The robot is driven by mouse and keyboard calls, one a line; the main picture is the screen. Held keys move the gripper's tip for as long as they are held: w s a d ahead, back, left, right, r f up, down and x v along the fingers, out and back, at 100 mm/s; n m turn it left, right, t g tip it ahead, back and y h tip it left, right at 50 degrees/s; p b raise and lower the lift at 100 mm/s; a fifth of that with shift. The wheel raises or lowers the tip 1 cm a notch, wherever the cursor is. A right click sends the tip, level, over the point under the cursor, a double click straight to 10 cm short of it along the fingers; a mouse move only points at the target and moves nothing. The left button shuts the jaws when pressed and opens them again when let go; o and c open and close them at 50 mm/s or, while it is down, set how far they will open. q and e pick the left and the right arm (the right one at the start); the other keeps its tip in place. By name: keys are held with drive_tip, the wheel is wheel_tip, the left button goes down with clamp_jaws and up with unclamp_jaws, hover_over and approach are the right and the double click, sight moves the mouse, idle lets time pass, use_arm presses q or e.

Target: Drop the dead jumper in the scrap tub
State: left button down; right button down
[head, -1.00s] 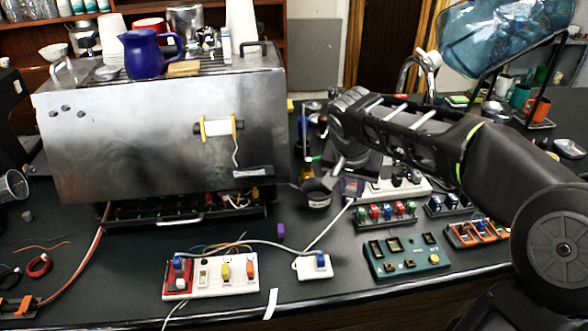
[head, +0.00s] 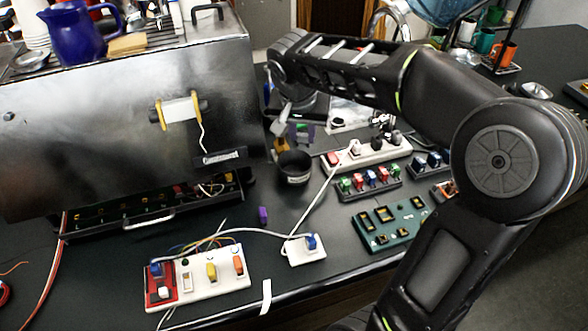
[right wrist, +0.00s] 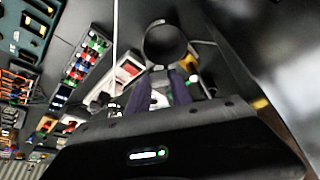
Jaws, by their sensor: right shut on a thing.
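My right gripper (head: 301,131) has dark purple fingers and is just behind and above the scrap tub (head: 293,168), a small round black cup with a pale label, beside the brewer. In the right wrist view the tub (right wrist: 165,45) opens just beyond the fingertips (right wrist: 160,88). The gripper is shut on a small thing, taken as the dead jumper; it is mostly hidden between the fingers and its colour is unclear. My left gripper is out of view.
The steel brewer (head: 120,110) stands left with its lower drawer open. A white power strip (head: 370,152), a rack of coloured jumpers (head: 368,181) and a green board (head: 393,222) lie right. A purple block (head: 263,215) and a white wired panel (head: 215,278) are in front.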

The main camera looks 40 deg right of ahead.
sight(302, 152)
drive_tip(key=shift+f+b, duration=1.5)
drive_tip(key=shift+f, duration=1.35)
drive_tip(key=c, duration=1.1)
unclamp_jaws()
drive_tip(key=shift+r, duration=0.15)
drive_tip(key=shift+b+v, duration=0.3)
drive_tip(key=shift+v, duration=3.5)
